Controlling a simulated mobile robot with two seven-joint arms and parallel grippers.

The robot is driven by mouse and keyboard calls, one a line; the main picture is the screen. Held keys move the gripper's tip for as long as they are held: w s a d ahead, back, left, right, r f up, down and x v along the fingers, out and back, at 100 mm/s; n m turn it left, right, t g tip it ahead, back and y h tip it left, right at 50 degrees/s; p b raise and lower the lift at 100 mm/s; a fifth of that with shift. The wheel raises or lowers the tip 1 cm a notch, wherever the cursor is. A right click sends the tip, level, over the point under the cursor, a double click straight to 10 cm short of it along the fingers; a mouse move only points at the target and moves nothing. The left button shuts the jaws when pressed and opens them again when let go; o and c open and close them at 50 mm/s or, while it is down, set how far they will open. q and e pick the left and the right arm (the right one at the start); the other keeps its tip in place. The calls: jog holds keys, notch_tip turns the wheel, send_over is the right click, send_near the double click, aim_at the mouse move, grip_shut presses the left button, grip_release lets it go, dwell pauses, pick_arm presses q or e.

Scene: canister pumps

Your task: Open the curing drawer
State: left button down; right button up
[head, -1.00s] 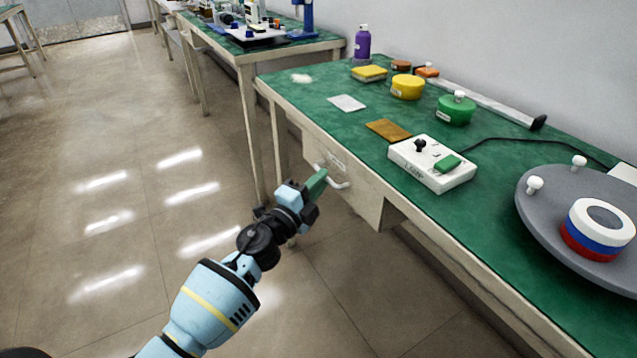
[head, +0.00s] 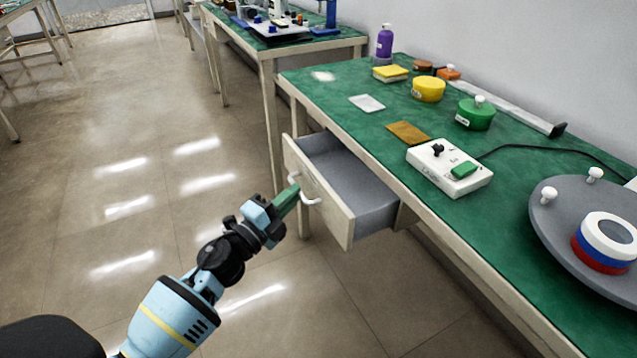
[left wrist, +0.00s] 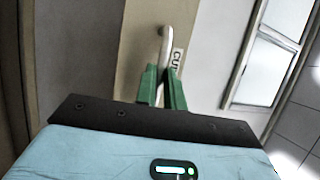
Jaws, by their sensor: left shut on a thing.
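The curing drawer (head: 330,205) under the green-topped bench is pulled out, and its grey inside shows as empty where I can see it. Its white bar handle (head: 311,201) is on the front panel. My left gripper (head: 291,197) is shut on the handle. In the left wrist view the green fingers of my left gripper (left wrist: 162,85) close around the white handle (left wrist: 164,45). A label beside it (left wrist: 176,60) is partly hidden and reads "CU". My right gripper is not in view.
The bench top (head: 365,130) holds a white control box (head: 450,168), a grey round plate (head: 560,225), yellow (head: 429,88) and green (head: 475,113) round containers, and a purple bottle (head: 384,42). The floor (head: 130,190) left of the drawer is clear.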

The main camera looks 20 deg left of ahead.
pick_arm(q)
jog(key=s+a, duration=0.4)
jog(key=s, duration=0.2)
jog(key=shift+a+p, duration=0.3)
jog(key=shift+a, duration=0.1)
jog(key=shift+s, duration=0.1)
jog(key=c, duration=1.5)
grip_release()
jog(key=v, duration=0.7)
jog(key=shift+s, duration=0.4)
